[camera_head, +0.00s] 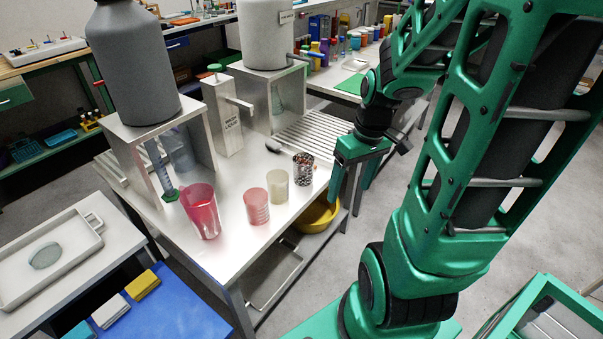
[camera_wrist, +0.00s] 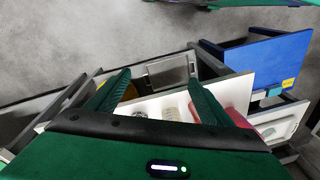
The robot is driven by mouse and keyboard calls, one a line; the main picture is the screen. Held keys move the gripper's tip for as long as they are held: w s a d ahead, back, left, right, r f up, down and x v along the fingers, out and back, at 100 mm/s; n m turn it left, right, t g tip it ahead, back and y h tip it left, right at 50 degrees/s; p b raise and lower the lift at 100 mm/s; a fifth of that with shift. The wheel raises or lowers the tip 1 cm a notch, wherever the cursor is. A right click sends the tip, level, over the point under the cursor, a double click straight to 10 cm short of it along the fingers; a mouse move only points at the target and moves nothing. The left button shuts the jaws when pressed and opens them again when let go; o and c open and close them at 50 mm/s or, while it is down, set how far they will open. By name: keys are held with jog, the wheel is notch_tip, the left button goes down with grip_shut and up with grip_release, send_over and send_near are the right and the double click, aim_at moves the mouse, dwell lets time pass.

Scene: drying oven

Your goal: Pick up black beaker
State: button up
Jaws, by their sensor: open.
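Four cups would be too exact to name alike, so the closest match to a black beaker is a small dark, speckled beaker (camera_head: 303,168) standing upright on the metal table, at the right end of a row. A pale yellowish beaker (camera_head: 277,186), a small pink beaker (camera_head: 256,207) and a large red-pink beaker (camera_head: 201,211) stand to its left. My gripper (camera_head: 352,186) is open and empty, pointing down beyond the table's right edge, apart from the dark beaker. In the wrist view its two fingers (camera_wrist: 158,84) are spread, and they partly hide the beakers.
The metal table (camera_head: 239,247) also bears a grey tank (camera_head: 132,65) on a stand and a white box-shaped dispenser (camera_head: 222,117). A yellow bowl (camera_head: 316,216) sits below the table top. A tray (camera_head: 50,260) lies on the left bench. Open floor lies right of the table.

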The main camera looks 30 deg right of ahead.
aim_at(312, 167)
jog(key=w+f+n+t+y, duration=0.4)
jog(key=w+f+n+t, duration=0.1)
jog(key=w+f, duration=0.7)
jog(key=w+d+t, duration=0.4)
jog(key=w, duration=0.1)
jog(key=w+d+t, duration=0.2)
jog(key=w, duration=0.1)
jog(key=shift+w+r+t, duration=0.1)
jog(key=shift+r+t, duration=0.1)
jog(key=shift+t, duration=0.1)
jog(key=x, duration=0.4)
jog(key=shift+w, duration=0.25)
jog(key=shift+x, duration=3.2)
jog(key=shift+f, duration=0.2)
jog(key=shift+c, duration=0.3)
jog(key=c, duration=1.2)
